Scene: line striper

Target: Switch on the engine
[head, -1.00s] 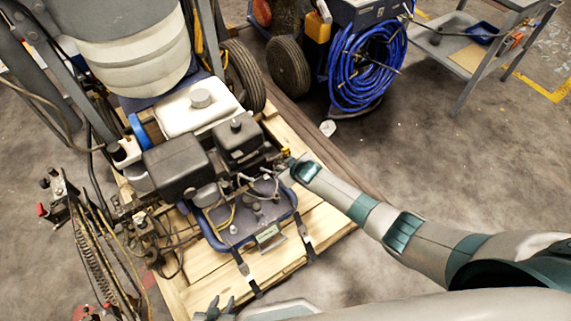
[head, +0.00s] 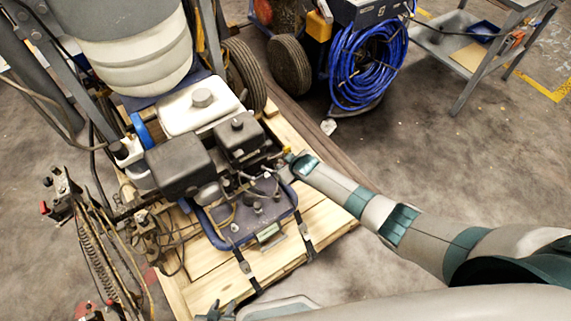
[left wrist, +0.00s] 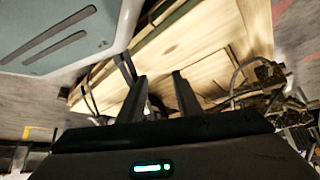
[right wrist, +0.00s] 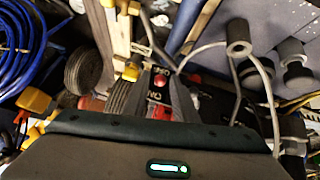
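The engine (head: 238,135), with black boxes and a white tank, sits on the line striper above a wooden pallet. My right gripper (head: 287,160) is at the engine's right side, its fingertips small and partly hidden in the head view. In the right wrist view, my right gripper (right wrist: 162,85) has its fingers apart. A red switch (right wrist: 159,80) on a black plate lettered "ON" shows between them; I cannot tell whether they touch it. My left gripper (head: 215,311) is low at the bottom edge of the head view. In the left wrist view, its fingers (left wrist: 160,85) are apart and empty.
The pallet (head: 205,287) lies under the machine, with dark straps at its front. A blue hose coil (head: 365,70) and a grey cart (head: 470,55) stand at the back right. A lever stand with springs (head: 90,230) is at left.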

